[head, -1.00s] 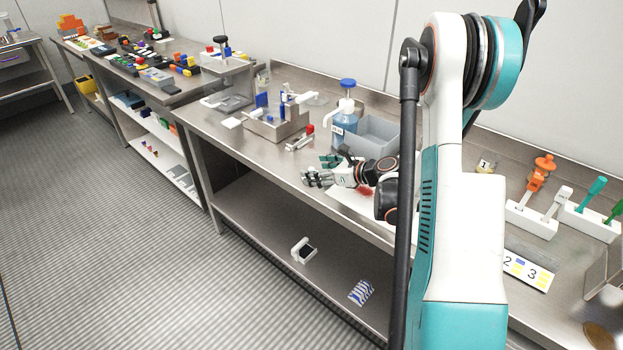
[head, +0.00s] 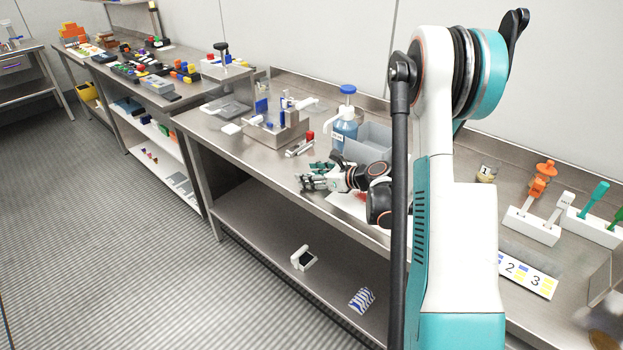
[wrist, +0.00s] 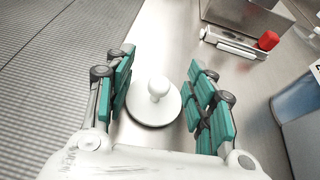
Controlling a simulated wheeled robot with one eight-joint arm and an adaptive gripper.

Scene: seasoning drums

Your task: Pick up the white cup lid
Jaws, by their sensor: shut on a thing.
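The white cup lid (wrist: 155,101) is a round disc with a knob on top, between the finger pads in the wrist view. My gripper (wrist: 165,100) has teal-padded fingers and is shut on the lid, one finger on each side. In the head view my gripper (head: 308,183) is low over the near edge of the steel table (head: 262,160). The lid cannot be made out there.
The table's front edge is close; the floor lies to the left.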

